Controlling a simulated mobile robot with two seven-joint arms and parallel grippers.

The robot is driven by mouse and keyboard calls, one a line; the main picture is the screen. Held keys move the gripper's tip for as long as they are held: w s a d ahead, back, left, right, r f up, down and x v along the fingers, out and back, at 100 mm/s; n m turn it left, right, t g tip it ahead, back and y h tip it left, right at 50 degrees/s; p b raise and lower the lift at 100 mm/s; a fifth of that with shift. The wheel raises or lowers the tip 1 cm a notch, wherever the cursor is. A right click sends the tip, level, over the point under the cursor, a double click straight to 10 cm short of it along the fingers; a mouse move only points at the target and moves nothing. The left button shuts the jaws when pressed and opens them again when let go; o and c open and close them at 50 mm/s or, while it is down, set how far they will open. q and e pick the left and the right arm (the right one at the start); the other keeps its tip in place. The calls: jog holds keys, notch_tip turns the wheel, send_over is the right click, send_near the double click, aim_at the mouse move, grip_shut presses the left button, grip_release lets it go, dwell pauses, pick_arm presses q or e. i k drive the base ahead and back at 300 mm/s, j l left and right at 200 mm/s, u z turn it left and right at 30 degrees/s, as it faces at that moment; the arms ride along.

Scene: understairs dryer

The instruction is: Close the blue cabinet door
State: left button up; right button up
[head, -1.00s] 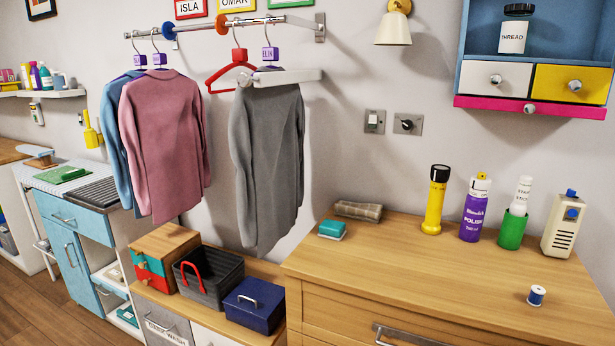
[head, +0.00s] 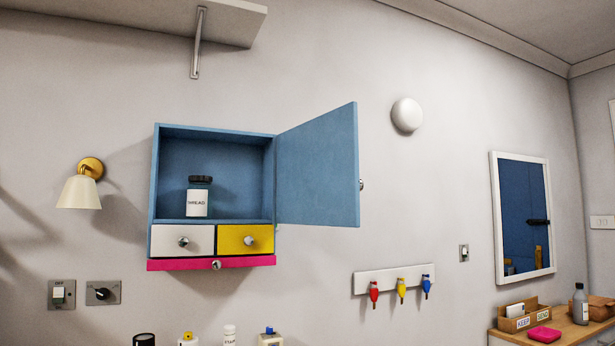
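The blue cabinet (head: 265,150) hangs on the wall left of the middle of the head view. Its blue door (head: 318,168) is hinged on the cabinet's right side and stands wide open, swung out to the right. A small round knob (head: 361,184) shows at the door's free edge. Inside the cabinet stands a jar (head: 198,197) with a dark lid and a label reading THREAD. Neither of my grippers is in view.
Below the opening are a white drawer (head: 165,238), a yellow drawer (head: 262,236) and a pink strip (head: 170,265). A wall lamp (head: 80,188) is at left. A rack with coloured pegs (head: 362,280) and a mirror (head: 523,214) are at right. Bottle tops show along the bottom edge.

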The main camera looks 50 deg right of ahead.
aim_at(319, 183)
jog(key=l, duration=1.7)
jog(key=i+l, duration=0.15)
jog(key=l, duration=1.6)
jog(key=k+l+z, duration=0.3)
jog(key=l+z, duration=0.3)
jog(key=l, duration=0.35)
jog(key=l+z, duration=0.35)
jog(key=l, duration=0.3)
jog(key=k, duration=0.05)
